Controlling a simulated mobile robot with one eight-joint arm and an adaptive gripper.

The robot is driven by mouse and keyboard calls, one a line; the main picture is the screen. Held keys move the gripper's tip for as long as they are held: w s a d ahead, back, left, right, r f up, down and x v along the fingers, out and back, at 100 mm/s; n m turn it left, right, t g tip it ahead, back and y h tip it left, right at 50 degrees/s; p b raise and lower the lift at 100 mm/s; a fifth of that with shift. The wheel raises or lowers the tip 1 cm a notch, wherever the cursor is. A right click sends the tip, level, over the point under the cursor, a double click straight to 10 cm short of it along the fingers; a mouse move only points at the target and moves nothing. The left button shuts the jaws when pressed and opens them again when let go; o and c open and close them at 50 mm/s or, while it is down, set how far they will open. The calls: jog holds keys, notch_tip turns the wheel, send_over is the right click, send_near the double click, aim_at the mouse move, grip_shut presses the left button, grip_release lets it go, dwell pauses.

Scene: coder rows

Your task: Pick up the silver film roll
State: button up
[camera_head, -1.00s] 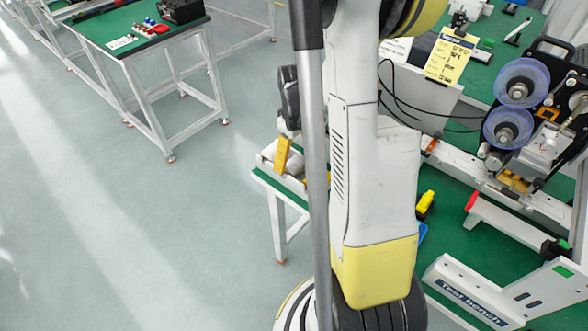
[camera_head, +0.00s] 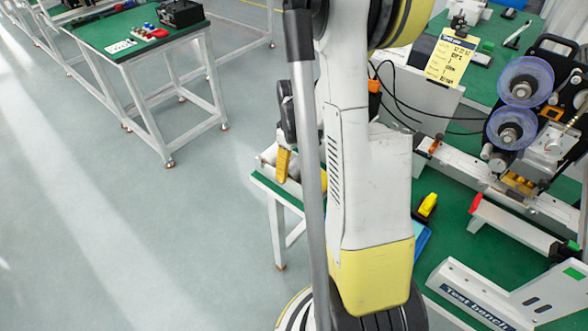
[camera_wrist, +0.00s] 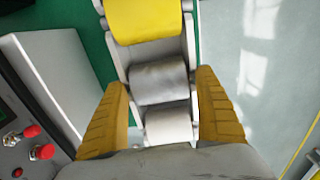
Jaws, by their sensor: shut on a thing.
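The silver film roll (camera_wrist: 159,82) lies in a white holder (camera_wrist: 117,52) in the wrist view, between a yellow roll (camera_wrist: 145,20) and a white roll (camera_wrist: 168,126). My gripper (camera_wrist: 163,92) has its two yellow fingers on either side of the holder, at the level of the silver roll, and is shut on that roll. The rolls are hard to tell apart there.
A coding machine with two blue reels (camera_head: 525,82) stands on the green table at right. A grey box with red-tipped switches (camera_wrist: 30,130) is close left of my gripper in the wrist view. A second green table (camera_head: 135,45) stands at the upper left, with open floor between.

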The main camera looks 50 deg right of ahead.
aim_at(294, 163)
notch_tip(294, 163, up, 10)
jog(key=p, duration=0.4)
jog(key=shift+f+p, duration=0.1)
jog(key=shift+p, duration=0.2)
jog(key=c, duration=0.5)
jog(key=shift+r+p, duration=1.75)
jog(key=shift+r, duration=0.75)
